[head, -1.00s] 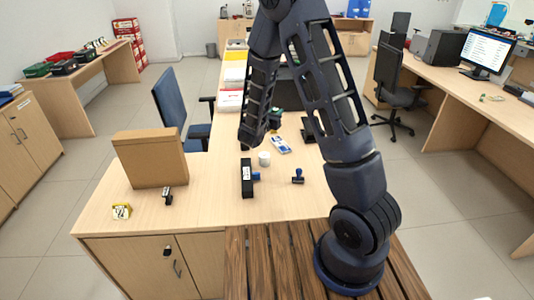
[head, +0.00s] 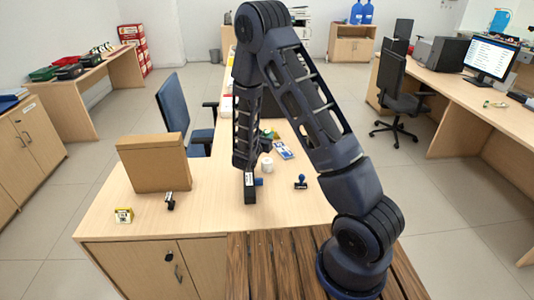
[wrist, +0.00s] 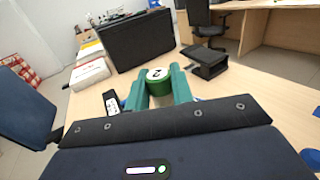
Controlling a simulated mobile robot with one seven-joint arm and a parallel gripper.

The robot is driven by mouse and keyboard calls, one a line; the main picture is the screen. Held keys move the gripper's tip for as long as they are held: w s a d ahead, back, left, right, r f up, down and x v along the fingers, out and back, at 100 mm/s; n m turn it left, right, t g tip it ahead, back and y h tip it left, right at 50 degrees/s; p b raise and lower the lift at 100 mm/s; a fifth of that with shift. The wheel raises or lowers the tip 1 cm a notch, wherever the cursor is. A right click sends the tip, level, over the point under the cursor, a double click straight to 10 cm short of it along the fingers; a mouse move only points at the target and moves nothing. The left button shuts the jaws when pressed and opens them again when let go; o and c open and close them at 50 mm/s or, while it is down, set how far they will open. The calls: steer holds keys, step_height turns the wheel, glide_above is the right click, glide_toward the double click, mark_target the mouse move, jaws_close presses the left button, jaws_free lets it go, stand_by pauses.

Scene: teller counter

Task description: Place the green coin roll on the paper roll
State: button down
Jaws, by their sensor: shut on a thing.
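In the wrist view, the green coin roll (wrist: 159,86) has a pale top face with a dark mark. It is held upright between the two teal fingers of my gripper (wrist: 158,90), which is shut on it. In the head view, the white paper roll (head: 267,165) stands on the counter just right of my forearm's lower end. A patch of green (head: 267,135) shows behind my forearm, farther back than the paper roll, but the gripper itself is mostly hidden there. I cannot make out the paper roll in the wrist view.
A black box-like item (head: 249,190) stands in front of the paper roll. A cardboard box (head: 153,163) stands left. A black tray-like item (wrist: 207,60) and monitor (wrist: 135,42) stand ahead.

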steer(key=shift+f, duration=4.75)
steer(key=shift+f, duration=0.15)
steer(key=c, duration=1.2)
jaws_free()
